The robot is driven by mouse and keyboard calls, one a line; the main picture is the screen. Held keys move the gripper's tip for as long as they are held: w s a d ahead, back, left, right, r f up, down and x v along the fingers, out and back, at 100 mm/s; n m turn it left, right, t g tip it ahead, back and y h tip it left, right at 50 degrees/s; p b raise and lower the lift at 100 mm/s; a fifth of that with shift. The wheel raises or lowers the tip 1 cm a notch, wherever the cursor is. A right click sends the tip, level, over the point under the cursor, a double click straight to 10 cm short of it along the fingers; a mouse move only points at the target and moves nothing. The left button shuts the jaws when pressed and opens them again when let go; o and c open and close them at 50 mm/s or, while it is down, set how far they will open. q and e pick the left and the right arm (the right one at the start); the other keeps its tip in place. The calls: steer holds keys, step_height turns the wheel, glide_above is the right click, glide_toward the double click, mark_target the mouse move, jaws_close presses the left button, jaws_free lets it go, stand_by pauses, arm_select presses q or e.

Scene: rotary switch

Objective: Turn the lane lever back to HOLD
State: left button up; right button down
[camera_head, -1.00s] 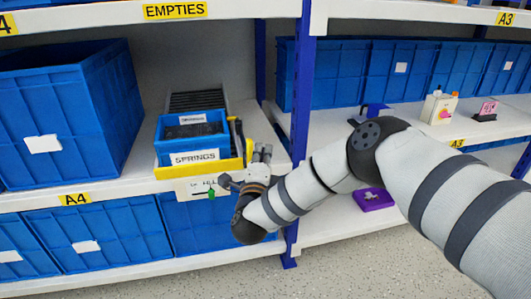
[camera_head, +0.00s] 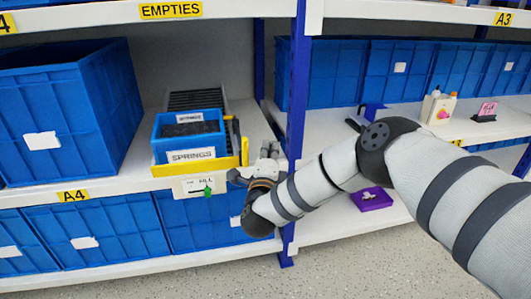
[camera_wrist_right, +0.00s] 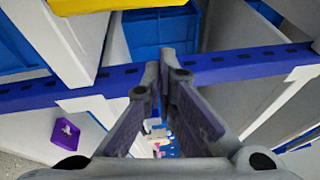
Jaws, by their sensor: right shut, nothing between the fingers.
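The green lane lever (camera_head: 208,190) sits on a white plate (camera_head: 191,186) at the front edge of the A4 shelf, below the yellow tray that holds the SPRINGS bin. The lettering on the plate is too small to read surely, so I cannot tell which mark the lever points to. My right gripper (camera_head: 269,149) is to the right of the plate, apart from the lever. It is shut and empty; its two fingers (camera_wrist_right: 160,72) come together in the right wrist view, where the lever does not show. My left gripper is out of view.
A blue SPRINGS bin (camera_head: 190,137) stands in the yellow tray (camera_head: 200,168). A large blue bin (camera_head: 65,110) is to its left. A blue rack post (camera_head: 299,90) rises just right of my gripper. A purple object (camera_head: 371,198) lies on the lower right shelf.

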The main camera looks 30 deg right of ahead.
steer(key=p+v, duration=0.2)
steer(key=v, duration=0.8)
steer(key=shift+d, duration=0.15)
steer(key=shift+f, duration=0.1)
